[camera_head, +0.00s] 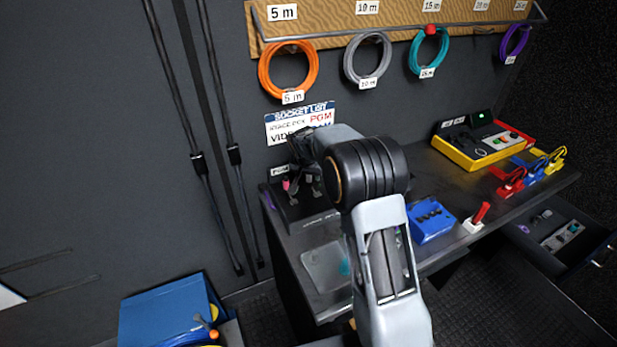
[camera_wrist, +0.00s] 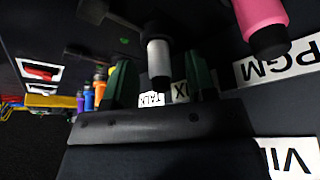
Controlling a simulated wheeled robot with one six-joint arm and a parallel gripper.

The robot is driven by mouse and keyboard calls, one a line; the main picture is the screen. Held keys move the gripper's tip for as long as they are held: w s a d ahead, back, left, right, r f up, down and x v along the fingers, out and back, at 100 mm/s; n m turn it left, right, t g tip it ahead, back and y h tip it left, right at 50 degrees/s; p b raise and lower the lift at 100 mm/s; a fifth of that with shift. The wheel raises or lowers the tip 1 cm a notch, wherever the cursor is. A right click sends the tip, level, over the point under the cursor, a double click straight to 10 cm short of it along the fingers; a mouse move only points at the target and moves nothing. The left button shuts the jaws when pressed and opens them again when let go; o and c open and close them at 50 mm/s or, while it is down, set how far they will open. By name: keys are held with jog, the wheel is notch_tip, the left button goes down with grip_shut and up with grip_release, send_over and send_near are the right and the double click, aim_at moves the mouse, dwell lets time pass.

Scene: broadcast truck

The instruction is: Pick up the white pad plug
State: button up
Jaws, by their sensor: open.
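In the wrist view a white plug (camera_wrist: 158,60) with a black end stands out from a dark panel. My gripper (camera_wrist: 160,68) is open, with one green finger on each side of the white plug. Gaps show between the plug and both fingers, so it does not look gripped. A pink plug (camera_wrist: 262,18) with a black end is to the upper right, outside the fingers. In the head view my gripper (camera_head: 303,160) is over the socket box (camera_head: 303,213) at the left end of the desk. My arm partly covers that area, and I cannot make out the white plug there.
The socket list sign (camera_head: 290,122) is on the wall behind the box. A clear tray (camera_head: 322,268), a blue block (camera_head: 431,222) and a red-handled switch (camera_head: 478,216) are on the desk. A yellow-edged console (camera_head: 470,150) stands at the right. Orange, blue and purple plugs (camera_wrist: 88,96) show in the wrist view.

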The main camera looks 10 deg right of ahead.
jog(key=shift+w+f, duration=0.1)
jog(key=shift+f, duration=0.2)
jog(key=c, duration=0.9)
jog(key=shift+r, duration=0.2)
